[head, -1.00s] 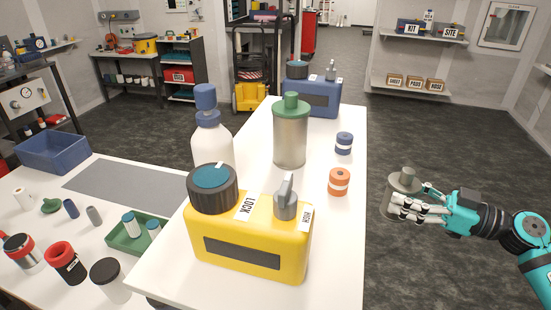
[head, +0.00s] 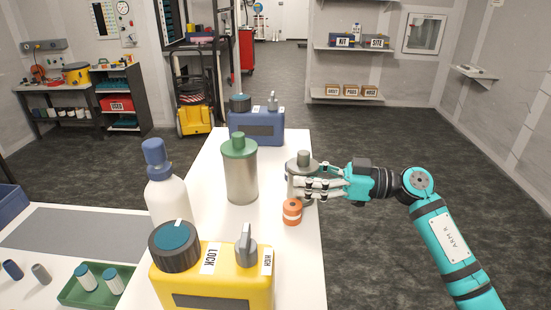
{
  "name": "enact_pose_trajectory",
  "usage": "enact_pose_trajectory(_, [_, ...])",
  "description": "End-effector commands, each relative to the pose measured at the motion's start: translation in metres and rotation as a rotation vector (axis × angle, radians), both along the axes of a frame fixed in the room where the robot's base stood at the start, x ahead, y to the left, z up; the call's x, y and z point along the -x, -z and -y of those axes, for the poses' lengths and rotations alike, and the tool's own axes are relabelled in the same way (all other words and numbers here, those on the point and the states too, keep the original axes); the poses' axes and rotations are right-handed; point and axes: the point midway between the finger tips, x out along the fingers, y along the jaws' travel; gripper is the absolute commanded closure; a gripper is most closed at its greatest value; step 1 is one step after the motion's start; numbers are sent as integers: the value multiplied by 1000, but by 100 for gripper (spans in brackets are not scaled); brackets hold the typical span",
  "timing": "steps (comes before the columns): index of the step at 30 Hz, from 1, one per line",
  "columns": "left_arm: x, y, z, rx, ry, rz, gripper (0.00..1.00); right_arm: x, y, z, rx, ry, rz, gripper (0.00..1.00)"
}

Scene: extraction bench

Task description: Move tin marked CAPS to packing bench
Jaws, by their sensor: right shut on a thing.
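My right gripper (head: 322,187) is shut on a grey metal tin (head: 301,165) with a knobbed lid. The fingers wrap its side from the right and cover part of its body. No marking on the tin can be read. The tin is upright at the right edge of the white bench (head: 290,262), just behind an orange roll (head: 292,211) with a white band. I cannot tell whether the tin touches the bench top. My left gripper is out of view.
A green-lidded canister (head: 240,172), a white bottle (head: 167,197) and a yellow case (head: 218,285) with LOCK and HIGH tags stand on the bench. A blue case (head: 257,128) stands at its far end. The tin mostly hides a blue roll. Floor is clear to the right.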

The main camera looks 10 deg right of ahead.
Motion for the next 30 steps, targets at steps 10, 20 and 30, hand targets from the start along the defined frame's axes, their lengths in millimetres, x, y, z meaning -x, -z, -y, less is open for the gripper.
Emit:
enact_pose_trajectory(10, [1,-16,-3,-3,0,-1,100,-22,-7,-35,-4,2,4,100])
enact_pose_trajectory(20, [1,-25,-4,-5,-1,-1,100,-47,-8,-51,-4,1,3,100])
enact_pose_trajectory(30, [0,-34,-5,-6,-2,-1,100,-55,7,-57,-2,1,3,100])
